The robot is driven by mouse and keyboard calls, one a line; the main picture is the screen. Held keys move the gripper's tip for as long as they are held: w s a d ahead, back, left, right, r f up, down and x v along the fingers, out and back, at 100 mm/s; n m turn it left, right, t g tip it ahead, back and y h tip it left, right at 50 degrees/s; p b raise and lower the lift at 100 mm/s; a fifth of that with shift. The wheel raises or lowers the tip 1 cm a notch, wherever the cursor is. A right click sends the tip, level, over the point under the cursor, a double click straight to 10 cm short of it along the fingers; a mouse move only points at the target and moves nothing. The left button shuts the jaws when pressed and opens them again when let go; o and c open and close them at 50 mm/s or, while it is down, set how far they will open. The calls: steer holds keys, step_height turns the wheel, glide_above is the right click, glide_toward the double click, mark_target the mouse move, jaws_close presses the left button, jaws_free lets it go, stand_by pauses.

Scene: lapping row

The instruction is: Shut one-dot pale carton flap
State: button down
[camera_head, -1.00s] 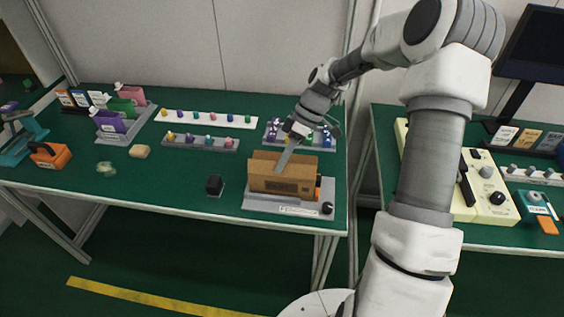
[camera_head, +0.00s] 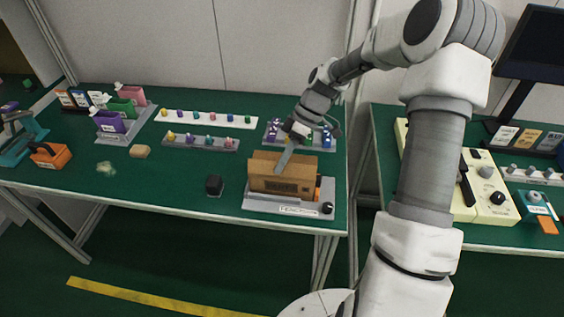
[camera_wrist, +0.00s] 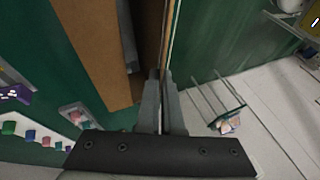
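A brown cardboard carton (camera_head: 285,187) sits on a grey fixture at the right end of the table, with upright panels standing at its top. No dot marking can be made out. My gripper (camera_head: 282,169) reaches down to the carton's near upright panel, its narrow fingers overlapping that panel in the head view. The carton (camera_wrist: 95,45) fills the upper left there. No held object shows. Whether the fingertips touch the panel is unclear.
The grey fixture (camera_head: 262,206) has a black knob (camera_head: 326,208) at its front right. A small black block (camera_head: 214,185) stands left of it. Racks of coloured pegs (camera_head: 200,143) lie behind. The green tabletop front left of the block is clear.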

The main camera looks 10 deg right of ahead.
steer(key=shift+w+p, duration=0.15)
steer(key=shift+p, duration=0.25)
steer(key=shift+w+d+f+g+y+p, duration=0.15)
steer(key=shift+g+y+p, duration=0.15)
steer(key=shift+g, duration=0.2)
steer(key=shift+w+r+g+y+p, duration=0.1)
steer(key=shift+g+y+p, duration=0.1)
steer(key=shift+g+p, duration=0.25)
steer(key=shift+w+d+f+m+g+y, duration=0.1)
steer(key=shift+f+m+g+y, duration=0.15)
steer(key=shift+g, duration=0.2)
steer(key=shift+w+f+m+g+y, duration=0.15)
steer(key=shift+g+y, duration=0.15)
steer(key=shift+g, duration=0.15)
steer(key=shift+w+d+f+m+g+y, duration=0.15)
steer(key=shift+m+g+y, duration=0.1)
steer(key=shift+g, duration=0.2)
steer(key=shift+a, duration=0.1)
steer(key=c, duration=1.5)
jaws_free()
